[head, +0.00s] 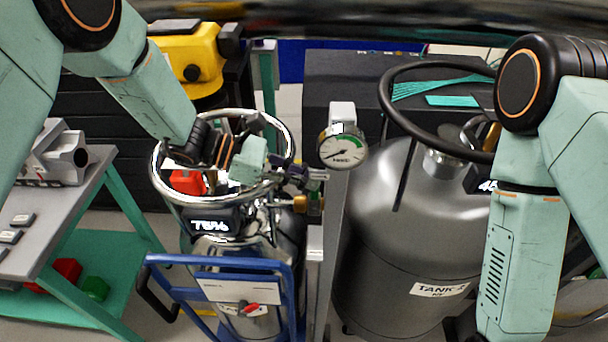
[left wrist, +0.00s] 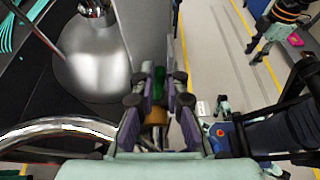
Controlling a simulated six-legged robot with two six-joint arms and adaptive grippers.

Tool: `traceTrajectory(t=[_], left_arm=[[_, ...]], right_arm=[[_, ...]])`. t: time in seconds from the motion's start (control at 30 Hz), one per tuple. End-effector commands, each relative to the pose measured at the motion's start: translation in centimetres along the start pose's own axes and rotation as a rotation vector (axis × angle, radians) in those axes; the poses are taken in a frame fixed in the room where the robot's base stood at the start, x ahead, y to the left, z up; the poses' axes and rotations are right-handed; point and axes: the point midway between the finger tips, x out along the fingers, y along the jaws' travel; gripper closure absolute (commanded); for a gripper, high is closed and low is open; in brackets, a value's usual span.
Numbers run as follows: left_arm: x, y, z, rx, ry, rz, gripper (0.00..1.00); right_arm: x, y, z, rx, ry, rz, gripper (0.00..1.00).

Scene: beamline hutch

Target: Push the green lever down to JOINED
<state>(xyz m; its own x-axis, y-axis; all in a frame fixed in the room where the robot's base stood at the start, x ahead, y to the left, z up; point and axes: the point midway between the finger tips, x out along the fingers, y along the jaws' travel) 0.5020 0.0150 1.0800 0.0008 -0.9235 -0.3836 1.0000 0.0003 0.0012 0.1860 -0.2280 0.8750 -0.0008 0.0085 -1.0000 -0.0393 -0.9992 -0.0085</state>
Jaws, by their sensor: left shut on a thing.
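The green lever (left wrist: 159,84) shows in the left wrist view between the two dark fingers of my left gripper (left wrist: 159,97), above a brass fitting (left wrist: 155,115). In the head view my left gripper (head: 306,179) reaches across the steel ring of the left tank. Its fingers are just above the brass fitting (head: 301,203), and they mostly hide the lever. The gripper is shut on the lever. I cannot read a JOINED mark or tell the lever's exact angle. My right arm comes in at the right, but its gripper is out of view.
A pressure gauge (head: 343,149) stands close right of the gripper. The left tank's steel ring (head: 166,193) and display (head: 210,226) are below my arm. A blue cart frame (head: 222,262) stands in front. A large grey tank (head: 400,255) with a black ring is at right.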

Motion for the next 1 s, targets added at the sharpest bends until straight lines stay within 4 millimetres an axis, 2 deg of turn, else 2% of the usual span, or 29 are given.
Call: traceTrajectory(t=[0.37,0.7,0.73,1.0], left_arm=[[0.1,-1.3,-0.3,0.099,-0.001,0.039,1.00],[0.1,-1.4,-0.4,0.107,0.001,0.041,1.00],[0.1,-1.4,-0.4,0.107,0.001,0.041,0.85],[0.1,-1.3,-0.3,0.110,0.001,0.044,0.65]], right_arm=[[0.6,0.0,0.0,0.000,0.000,0.000,0.60],[0.5,0.0,0.0,0.000,0.000,0.000,0.60],[0.5,0.0,0.0,0.000,0.000,0.000,0.60],[0.5,0.0,0.0,0.000,0.000,0.000,0.60]])
